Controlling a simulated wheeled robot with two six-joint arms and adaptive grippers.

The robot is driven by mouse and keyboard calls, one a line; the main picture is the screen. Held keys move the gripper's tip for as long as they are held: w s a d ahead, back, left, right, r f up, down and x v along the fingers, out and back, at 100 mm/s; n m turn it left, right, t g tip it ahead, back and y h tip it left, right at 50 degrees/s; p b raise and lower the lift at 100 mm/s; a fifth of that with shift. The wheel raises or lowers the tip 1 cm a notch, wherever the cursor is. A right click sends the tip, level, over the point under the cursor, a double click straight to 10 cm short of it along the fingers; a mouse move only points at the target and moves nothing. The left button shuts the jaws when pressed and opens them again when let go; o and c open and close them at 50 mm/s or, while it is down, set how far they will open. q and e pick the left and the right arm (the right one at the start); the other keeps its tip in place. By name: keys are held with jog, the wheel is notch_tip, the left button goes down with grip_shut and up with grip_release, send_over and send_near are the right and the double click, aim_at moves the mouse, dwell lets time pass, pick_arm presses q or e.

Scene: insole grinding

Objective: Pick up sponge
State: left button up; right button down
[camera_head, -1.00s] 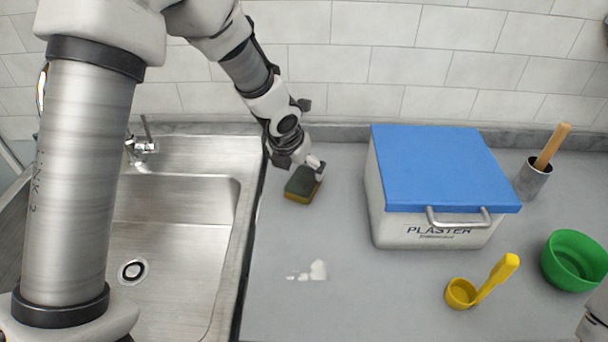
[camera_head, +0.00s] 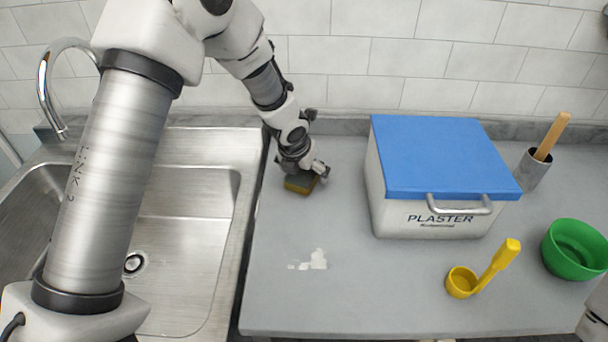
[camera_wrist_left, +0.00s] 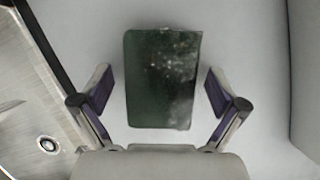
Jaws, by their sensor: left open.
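The sponge (camera_head: 299,186) lies on the grey counter beside the sink, with a dark green top and a yellow lower layer. My left gripper (camera_head: 308,175) is right above it and hides part of it. In the left wrist view the sponge (camera_wrist_left: 162,78) shows its dark green face with pale specks. The fingers of my left gripper (camera_wrist_left: 159,92) are open, one on each side of the sponge, with a gap on both sides. At the right edge of the head view a bit of my right arm shows, but its gripper does not.
A steel sink (camera_head: 190,255) is to the left. A plaster box (camera_head: 382,205) with a blue lid (camera_head: 440,155) stands to the right. A yellow scoop (camera_head: 462,282), a green bowl (camera_head: 572,255) and a metal cup (camera_head: 531,170) are farther right. White residue (camera_head: 315,260) marks the counter.

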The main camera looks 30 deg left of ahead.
pick_arm(q)
jog(key=shift+s, duration=0.1)
jog(key=c, duration=0.9)
jog(key=shift+o, duration=0.2)
notch_tip(320, 180, up, 10)
jog(key=p, duration=0.5)
jog(key=shift+r, duration=0.15)
